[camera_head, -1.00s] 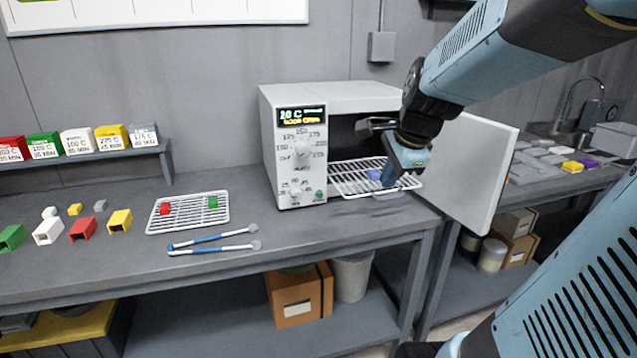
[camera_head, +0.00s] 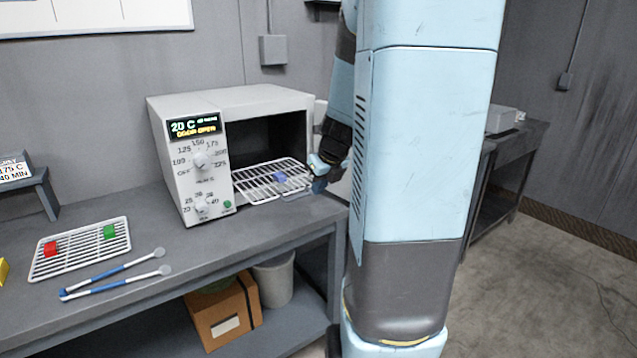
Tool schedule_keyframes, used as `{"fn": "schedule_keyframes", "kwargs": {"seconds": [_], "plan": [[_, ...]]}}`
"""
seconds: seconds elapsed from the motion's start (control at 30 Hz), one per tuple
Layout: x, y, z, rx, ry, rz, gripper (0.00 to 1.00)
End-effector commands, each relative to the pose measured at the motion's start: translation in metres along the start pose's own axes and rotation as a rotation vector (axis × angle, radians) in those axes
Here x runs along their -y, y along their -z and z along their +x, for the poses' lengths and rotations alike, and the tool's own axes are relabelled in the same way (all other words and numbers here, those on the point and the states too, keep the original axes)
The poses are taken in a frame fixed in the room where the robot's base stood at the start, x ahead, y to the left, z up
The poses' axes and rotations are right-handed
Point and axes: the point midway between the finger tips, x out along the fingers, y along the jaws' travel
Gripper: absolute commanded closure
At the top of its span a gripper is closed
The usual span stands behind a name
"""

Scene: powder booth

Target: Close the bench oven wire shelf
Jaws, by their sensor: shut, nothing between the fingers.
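The bench oven (camera_head: 275,102) stands on the bench with its cavity open to the front. Its display reads 20 C and what looks like a door-open message. The wire shelf (camera_head: 250,187) sticks out of the cavity, with a small blue block (camera_head: 280,178) on it. My gripper (camera_head: 318,184) is shut and empty at the right front corner of the shelf; whether it touches the shelf is unclear. The white oven door (camera_head: 340,188) is swung open to the right, mostly hidden behind my arm.
Blue-handled tongs (camera_head: 115,283) lie in front. My arm blocks the view right of the oven.

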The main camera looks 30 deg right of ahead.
Motion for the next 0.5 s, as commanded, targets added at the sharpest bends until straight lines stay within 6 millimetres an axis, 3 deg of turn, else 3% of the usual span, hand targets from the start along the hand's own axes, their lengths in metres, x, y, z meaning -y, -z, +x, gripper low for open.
{"fn": "schedule_keyframes", "kwargs": {"seconds": [0.5], "plan": [[0.000,-0.003,0.074,-0.001,-0.001,-0.002,1.00]]}}
